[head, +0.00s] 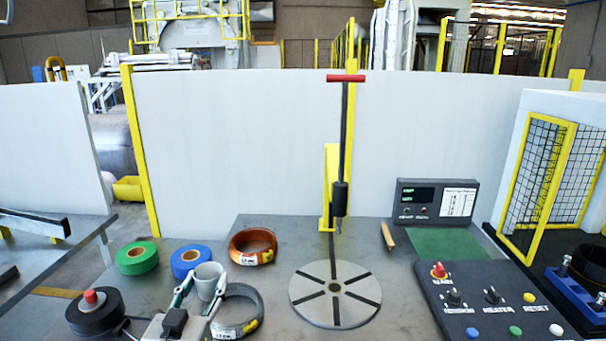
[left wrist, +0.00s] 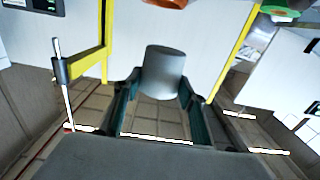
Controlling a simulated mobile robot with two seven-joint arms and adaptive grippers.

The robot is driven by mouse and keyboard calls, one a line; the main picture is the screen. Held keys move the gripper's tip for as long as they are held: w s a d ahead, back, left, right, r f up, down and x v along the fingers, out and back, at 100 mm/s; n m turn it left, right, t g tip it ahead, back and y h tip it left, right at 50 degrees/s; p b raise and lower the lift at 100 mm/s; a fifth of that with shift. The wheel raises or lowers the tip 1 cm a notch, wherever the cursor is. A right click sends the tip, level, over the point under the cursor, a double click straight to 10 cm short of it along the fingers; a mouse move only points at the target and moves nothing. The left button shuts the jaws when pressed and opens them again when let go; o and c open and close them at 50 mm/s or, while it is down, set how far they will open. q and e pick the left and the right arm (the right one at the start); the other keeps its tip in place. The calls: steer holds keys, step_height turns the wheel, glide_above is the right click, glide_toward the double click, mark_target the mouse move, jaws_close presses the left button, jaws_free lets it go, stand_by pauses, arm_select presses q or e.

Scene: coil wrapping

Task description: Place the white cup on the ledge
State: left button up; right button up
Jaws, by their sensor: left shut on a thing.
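The white cup (head: 208,275), pale grey-white in this light, is held near the front edge of the workbench. My left gripper (head: 206,284) is shut on it, with one finger on each side. In the left wrist view the cup (left wrist: 165,68) sits between the two dark green fingertips (left wrist: 160,84). It looks roughly upright in the head view, held above the bench. I cannot tell for sure which surface is the ledge. My right gripper is not in view.
Green tape (head: 137,258), blue tape (head: 190,262), a copper coil (head: 253,247) and a grey coil (head: 238,316) lie around the cup. A slotted disc (head: 335,294) lies right of them. A control panel (head: 490,300) stands at the right, white panels (head: 240,140) behind.

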arm_select(q)
steer(key=s+a+f, duration=0.1)
steer(key=s+f, duration=0.1)
steer(key=s, duration=0.4)
steer(key=s+a+f, duration=0.1)
steer(key=s+f, duration=0.1)
steer(key=s, duration=0.4)
steer(key=shift+s+a+f, duration=0.2)
steer(key=shift+a+f, duration=0.2)
steer(key=shift+d, duration=0.1)
